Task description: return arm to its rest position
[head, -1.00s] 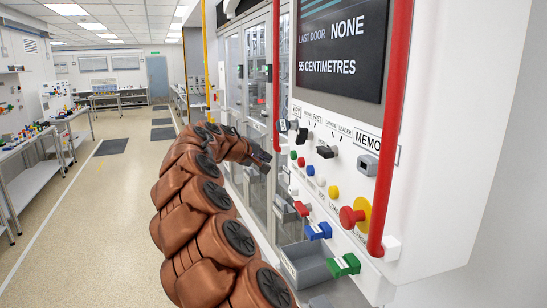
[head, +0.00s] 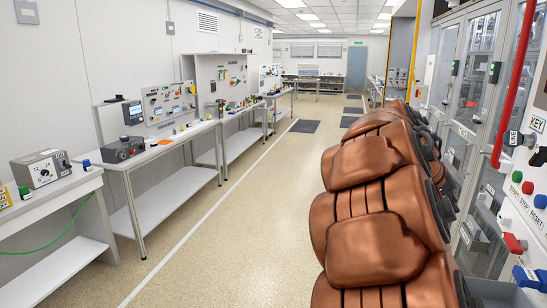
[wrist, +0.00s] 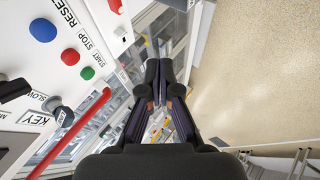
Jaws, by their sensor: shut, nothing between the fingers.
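My arm (head: 375,215), with copper-brown padded links, rises from the bottom right of the head view and stretches away along the machine. In that view my gripper is hidden behind the arm. In the wrist view my gripper (wrist: 166,65) shows in the middle, with its dark fingers together and nothing between them. It is beside the machine's control panel and clear of it.
The white panel (wrist: 85,20) with coloured buttons and a red rail (head: 515,85) stands close on the right, beside glass doors (head: 470,85). Benches with equipment (head: 165,145) line the left wall. The aisle floor (head: 235,235) is clear.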

